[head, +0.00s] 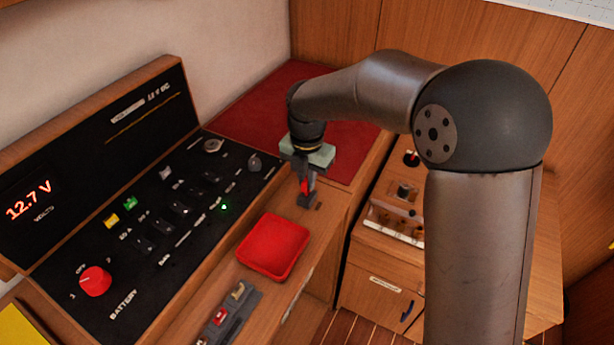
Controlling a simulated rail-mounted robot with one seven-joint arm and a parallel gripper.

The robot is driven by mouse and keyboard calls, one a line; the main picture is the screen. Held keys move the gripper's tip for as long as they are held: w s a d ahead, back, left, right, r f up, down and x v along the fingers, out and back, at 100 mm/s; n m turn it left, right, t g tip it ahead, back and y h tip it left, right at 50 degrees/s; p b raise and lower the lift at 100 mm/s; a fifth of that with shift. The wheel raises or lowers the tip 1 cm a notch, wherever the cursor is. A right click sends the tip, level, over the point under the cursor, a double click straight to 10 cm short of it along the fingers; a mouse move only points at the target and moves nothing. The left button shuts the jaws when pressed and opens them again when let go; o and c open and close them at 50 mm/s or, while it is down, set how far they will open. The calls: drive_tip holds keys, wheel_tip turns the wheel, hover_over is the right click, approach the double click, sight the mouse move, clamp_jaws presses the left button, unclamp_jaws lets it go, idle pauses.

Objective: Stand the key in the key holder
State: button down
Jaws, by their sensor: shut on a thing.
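My gripper (305,197) points down over the wooden ledge, past the far edge of the red tray. It is shut on a small red piece (304,186), which I take to be the key; the fingers hide most of it. A small dark slot (318,206) shows in the ledge just right of the fingertips; I cannot tell whether it belongs to the key holder. A grey slotted block (247,301) at the bottom holds a brass-coloured piece (238,291) and red pieces (220,316). I cannot tell for sure which is the key holder.
An empty-looking red tray (272,246) lies on the ledge between gripper and grey block. The black battery panel (150,225) with a red knob (95,281) rises at left. A wooden box with a white front (393,224) stands right, beyond a gap.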

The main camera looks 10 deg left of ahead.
drive_tip(key=shift+f+b, duration=0.4)
drive_tip(key=shift+f, duration=0.7)
idle(1.1)
drive_tip(key=c, duration=1.4)
unclamp_jaws()
wheel_tip(320, 180, up, 17)
drive_tip(key=shift+r, duration=0.2)
